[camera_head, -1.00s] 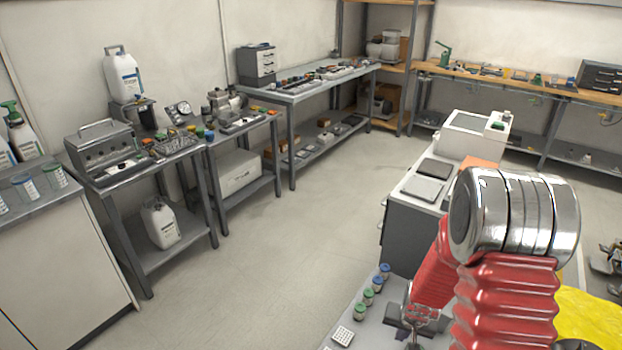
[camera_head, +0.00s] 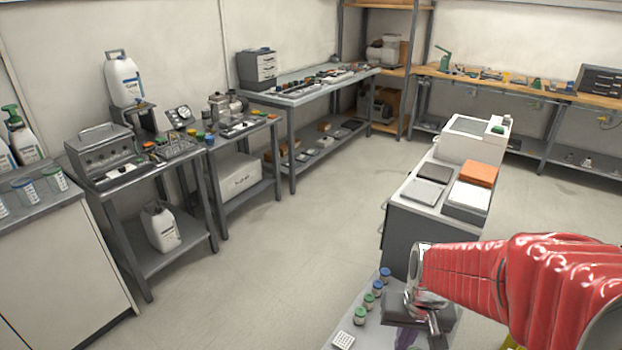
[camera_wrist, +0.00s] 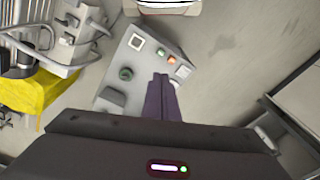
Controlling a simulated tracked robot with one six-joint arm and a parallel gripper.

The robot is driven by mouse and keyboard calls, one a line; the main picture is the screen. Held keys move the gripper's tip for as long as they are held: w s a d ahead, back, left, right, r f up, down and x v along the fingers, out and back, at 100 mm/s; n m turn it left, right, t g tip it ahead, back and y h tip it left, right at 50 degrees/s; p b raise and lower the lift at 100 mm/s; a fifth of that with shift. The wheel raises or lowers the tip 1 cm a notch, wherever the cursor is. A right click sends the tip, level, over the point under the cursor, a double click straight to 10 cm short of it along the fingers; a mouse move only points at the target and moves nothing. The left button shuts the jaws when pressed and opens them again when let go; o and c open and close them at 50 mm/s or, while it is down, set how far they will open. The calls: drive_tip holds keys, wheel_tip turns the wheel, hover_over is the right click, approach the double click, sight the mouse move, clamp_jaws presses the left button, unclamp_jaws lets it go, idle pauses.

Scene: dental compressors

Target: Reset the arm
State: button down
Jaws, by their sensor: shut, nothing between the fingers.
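My red-sleeved arm reaches in from the right edge of the head view. My gripper (camera_head: 404,338) hangs from it, pointing down near a grey surface at the bottom, partly cut off by the frame edge. In the wrist view my gripper's two dark purple fingers (camera_wrist: 163,98) are together with nothing between them.
Small blue- and green-capped jars (camera_head: 369,300) stand just left of my gripper. A grey cabinet (camera_head: 430,225) with trays stands behind it. In the wrist view, a white power strip (camera_wrist: 75,40) and yellow material (camera_wrist: 30,92) lie left. Open floor (camera_head: 270,260) lies left of the arm.

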drive_tip(key=s+a+r+n+t, duration=0.1)
drive_tip(key=s+r, duration=0.3)
drive_tip(key=r, duration=0.4)
drive_tip(key=s+a+r+t, duration=0.2)
drive_tip(key=s+r+t, duration=0.1)
drive_tip(key=r, duration=0.5)
drive_tip(key=shift+s+a+r+n, duration=0.25)
drive_tip(key=shift+s+r+n, duration=0.15)
drive_tip(key=shift+s, duration=0.2)
